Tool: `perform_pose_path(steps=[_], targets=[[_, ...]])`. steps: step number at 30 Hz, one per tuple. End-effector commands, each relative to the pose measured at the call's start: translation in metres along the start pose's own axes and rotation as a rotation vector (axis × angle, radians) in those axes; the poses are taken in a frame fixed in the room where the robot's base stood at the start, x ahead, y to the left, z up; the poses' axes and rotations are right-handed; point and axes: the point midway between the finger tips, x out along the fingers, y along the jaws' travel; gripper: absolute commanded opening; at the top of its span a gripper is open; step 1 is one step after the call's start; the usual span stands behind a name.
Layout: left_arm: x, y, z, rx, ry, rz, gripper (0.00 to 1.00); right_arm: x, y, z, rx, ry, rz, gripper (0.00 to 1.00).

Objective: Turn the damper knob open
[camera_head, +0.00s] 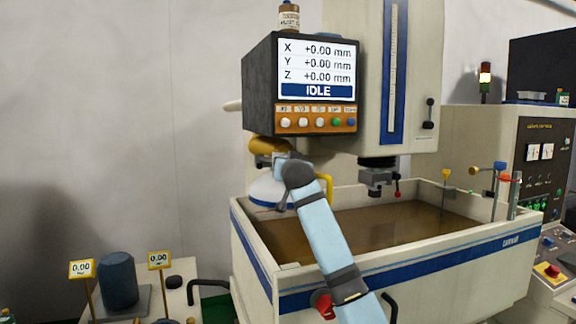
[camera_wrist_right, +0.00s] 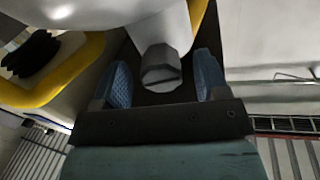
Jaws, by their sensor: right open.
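In the right wrist view a grey faceted knob (camera_wrist_right: 161,70) sticks out from a white rounded body (camera_wrist_right: 110,25) with a yellow rim. I take it to be the damper knob. My right gripper (camera_wrist_right: 163,62) is open, with one blue-padded finger on each side of the knob. Gaps show on both sides, so the pads look apart from it. In the head view my right arm reaches up to the white rounded body (camera_head: 266,192) under the display. The wrist covers part of that body, and the knob and fingertips cannot be made out there. My left gripper is out of view.
The tank (camera_head: 400,262) with brown liquid lies to the right, under the machine head (camera_head: 378,172). Open wall space lies to the left.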

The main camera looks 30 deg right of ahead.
Motion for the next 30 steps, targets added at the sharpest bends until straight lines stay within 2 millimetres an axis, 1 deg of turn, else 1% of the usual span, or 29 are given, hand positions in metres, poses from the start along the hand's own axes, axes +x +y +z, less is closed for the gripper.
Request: perform_pose_path(steps=[1, 3, 6, 15, 16, 22, 23, 30], targets=[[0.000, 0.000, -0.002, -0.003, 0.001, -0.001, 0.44, 0.007, 0.000, -0.001, -0.001, -0.002, 0.001, 0.68], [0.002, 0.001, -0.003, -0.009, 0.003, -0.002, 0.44, 0.014, 0.000, -0.001, 0.000, -0.001, 0.000, 0.68], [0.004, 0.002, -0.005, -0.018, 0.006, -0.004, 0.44, 0.020, 0.000, -0.001, 0.001, 0.000, 0.000, 0.68], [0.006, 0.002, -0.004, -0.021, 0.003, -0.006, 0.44, 0.023, 0.000, 0.000, 0.001, 0.000, 0.000, 0.68], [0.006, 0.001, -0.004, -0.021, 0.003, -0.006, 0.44, 0.023, 0.000, 0.000, 0.001, 0.000, 0.000, 0.65], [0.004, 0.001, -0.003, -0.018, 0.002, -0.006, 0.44, 0.023, 0.000, 0.000, 0.001, 0.000, 0.000, 0.19], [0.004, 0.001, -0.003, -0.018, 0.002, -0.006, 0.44, 0.022, 0.000, 0.000, 0.001, 0.000, 0.000, 0.18], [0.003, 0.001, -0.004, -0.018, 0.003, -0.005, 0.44, 0.022, 0.000, 0.000, -0.017, 0.000, 0.000, 0.18]])
